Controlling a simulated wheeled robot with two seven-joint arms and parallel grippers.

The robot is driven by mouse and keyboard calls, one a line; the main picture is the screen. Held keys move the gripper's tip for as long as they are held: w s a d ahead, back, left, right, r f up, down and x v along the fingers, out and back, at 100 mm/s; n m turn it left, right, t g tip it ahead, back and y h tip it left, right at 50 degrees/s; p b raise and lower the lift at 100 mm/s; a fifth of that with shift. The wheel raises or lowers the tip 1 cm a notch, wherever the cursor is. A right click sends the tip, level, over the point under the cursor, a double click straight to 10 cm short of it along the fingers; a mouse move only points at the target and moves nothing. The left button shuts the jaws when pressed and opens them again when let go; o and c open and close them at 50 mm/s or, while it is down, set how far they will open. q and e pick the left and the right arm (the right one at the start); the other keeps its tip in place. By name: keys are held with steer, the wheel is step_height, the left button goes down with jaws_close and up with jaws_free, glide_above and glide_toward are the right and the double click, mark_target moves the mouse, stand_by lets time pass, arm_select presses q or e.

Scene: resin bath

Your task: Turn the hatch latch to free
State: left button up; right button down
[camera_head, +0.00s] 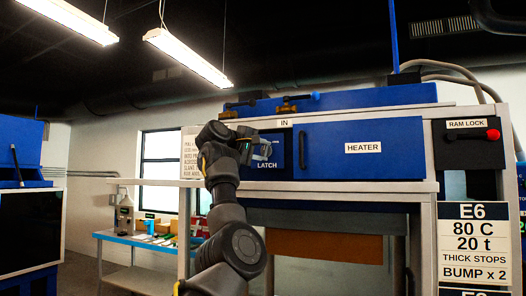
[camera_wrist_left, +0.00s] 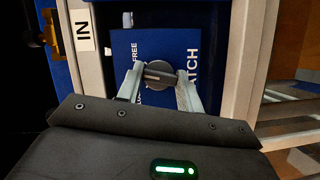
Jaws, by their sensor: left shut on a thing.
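The latch panel is a dark blue plate marked LATCH (camera_head: 267,168), left of the blue HEATER hatch door (camera_head: 340,135) in the head view. In the left wrist view the panel (camera_wrist_left: 140,42) also carries the word FREE near its top edge, with other lettering partly hidden. A round dark latch knob (camera_wrist_left: 160,73) sits on it, its grip bar running across between my fingers. My left gripper (camera_wrist_left: 161,80) is shut on the knob, one finger at each end of the bar. It also shows in the head view (camera_head: 264,150), hiding the knob. My right gripper is out of view.
The hatch door has a dark vertical handle (camera_head: 302,150). A RAM LOCK box (camera_head: 468,143) with a red knob is at the right. Brass valves (camera_head: 287,107) sit above the IN label (camera_head: 284,123). A blue bench (camera_head: 140,239) stands at the back left.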

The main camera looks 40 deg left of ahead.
arm_select(q)
steer(key=m, duration=0.1)
steer(key=m+g+y, duration=0.1)
steer(key=m, duration=0.1)
steer(key=m+g+p, duration=0.1)
steer(key=shift+r+m+y, duration=0.25)
steer(key=shift+m+y, duration=0.05)
stand_by(0.6)
steer(key=o, duration=1)
steer(key=shift+w+f, duration=0.1)
steer(key=shift+w, duration=0.1)
steer(key=shift+s, duration=0.1)
steer(key=shift+s+d, duration=0.1)
steer(key=shift+s, duration=0.1)
steer(key=b+v, duration=0.5)
steer(key=v, duration=0.5)
steer(key=shift+s, duration=0.1)
